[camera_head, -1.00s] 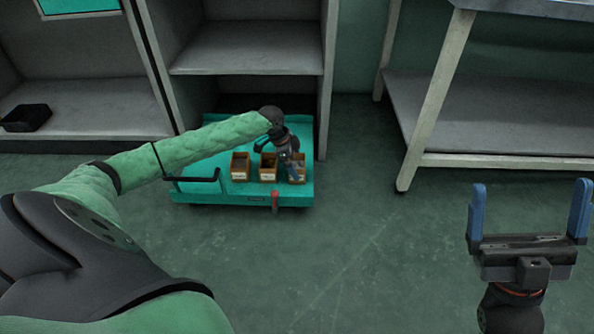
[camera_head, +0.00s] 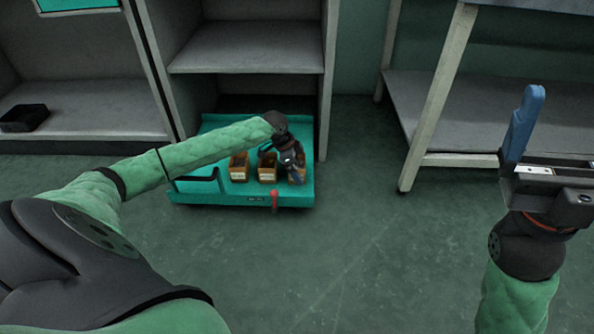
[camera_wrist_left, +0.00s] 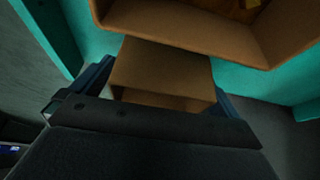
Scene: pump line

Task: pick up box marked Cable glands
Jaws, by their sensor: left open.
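Three small orange-brown open boxes stand in a row on a teal cart: a left box (camera_head: 239,168), a middle box (camera_head: 267,170) and a right box (camera_head: 298,177). Their labels are too small to read, so I cannot tell which is marked Cable glands. My left gripper (camera_head: 293,171) is at the right box and partly hides it. In the left wrist view the open fingers (camera_wrist_left: 160,88) stand on either side of a brown box (camera_wrist_left: 162,70); I cannot tell whether they touch it. My right gripper (camera_head: 548,180) is raised at the right edge, one finger visible, apparently open and empty.
The teal cart (camera_head: 222,198) has a black handle at left and a red part (camera_head: 274,199) in front. Grey shelving (camera_head: 245,48) stands behind it. A workbench (camera_head: 435,105) stands at right. A black bin (camera_head: 23,118) lies on the left shelf. The floor in front is clear.

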